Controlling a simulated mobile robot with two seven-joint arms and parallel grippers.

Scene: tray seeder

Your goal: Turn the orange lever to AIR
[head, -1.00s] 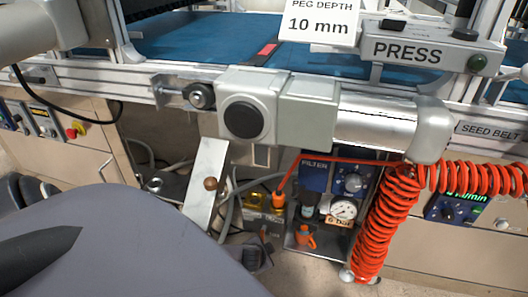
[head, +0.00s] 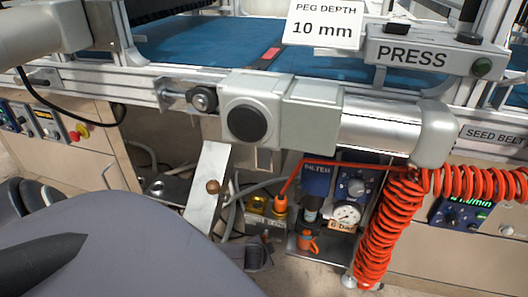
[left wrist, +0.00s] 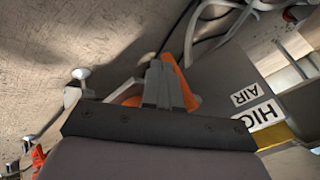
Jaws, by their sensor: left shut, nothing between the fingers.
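The orange lever (left wrist: 188,88) shows in the left wrist view, partly hidden behind the fingers of my left gripper (left wrist: 161,66). Orange shows on both sides of the fingers. The fingers are shut with nothing between them, and I cannot tell whether they touch the lever. A white AIR label (left wrist: 245,94) lies to their right, upside down, beside a larger label (left wrist: 263,115) that is partly cut off. My right gripper is not in view.
In the head view, a blue filter unit (head: 317,178) with a round gauge (head: 346,214) hangs beside a coiled red hose (head: 385,235). A tilted metal plate (head: 207,190) with a brown knob stands left of a yellow block (head: 257,222). Bare floor shows below.

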